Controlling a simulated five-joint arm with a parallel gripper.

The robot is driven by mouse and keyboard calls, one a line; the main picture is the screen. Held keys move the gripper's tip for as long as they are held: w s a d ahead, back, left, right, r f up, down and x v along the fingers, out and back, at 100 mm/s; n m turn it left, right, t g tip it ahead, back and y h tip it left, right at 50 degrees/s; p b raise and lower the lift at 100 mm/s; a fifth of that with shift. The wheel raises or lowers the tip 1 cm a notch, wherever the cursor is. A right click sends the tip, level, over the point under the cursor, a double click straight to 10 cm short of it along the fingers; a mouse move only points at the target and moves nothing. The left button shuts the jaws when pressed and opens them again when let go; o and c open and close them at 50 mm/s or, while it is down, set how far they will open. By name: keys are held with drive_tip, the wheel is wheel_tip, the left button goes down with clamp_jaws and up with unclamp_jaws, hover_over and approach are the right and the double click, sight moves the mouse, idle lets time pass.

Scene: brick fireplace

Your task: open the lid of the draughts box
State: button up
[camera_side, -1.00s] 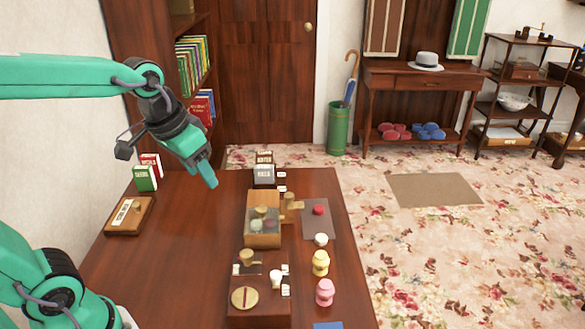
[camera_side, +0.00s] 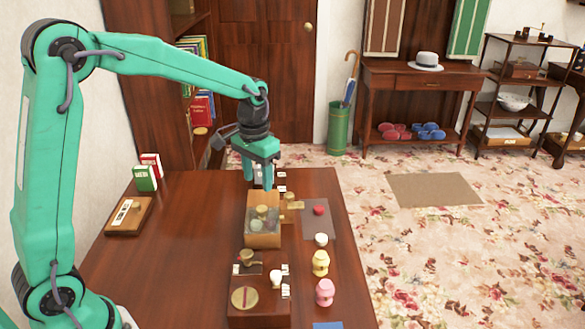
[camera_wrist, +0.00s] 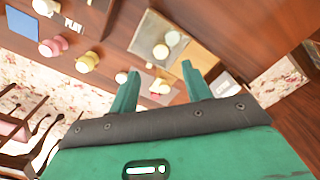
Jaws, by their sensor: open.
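The draughts box (camera_side: 263,241) is a small wooden box on the table, with a glassy top through which pale and tan round pieces show. It also shows in the wrist view (camera_wrist: 143,37), beyond the fingertips. The top looks closed. A small wooden piece with a knob (camera_side: 291,203) sits at its right side. My gripper (camera_side: 259,186) points down above the far end of the box, with its fingers apart and nothing between them. In the wrist view the two fingers (camera_wrist: 160,72) are spread. I cannot tell whether a fingertip touches the box.
A grey mat (camera_side: 322,229) with a red piece lies right of the box. White, yellow (camera_side: 320,262) and pink (camera_side: 325,292) pieces stand along the right edge. A brown box (camera_side: 240,318) is in front. The table's left middle is clear.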

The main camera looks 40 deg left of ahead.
sight(261, 208)
drive_tip(key=shift+w+f, duration=0.35)
drive_tip(key=shift+f, duration=0.1)
drive_tip(key=shift+f, duration=0.1)
drive_tip(key=shift+f, duration=3.85)
drive_tip(key=shift+c, duration=0.5)
drive_tip(key=shift+a, duration=0.1)
clamp_jaws()
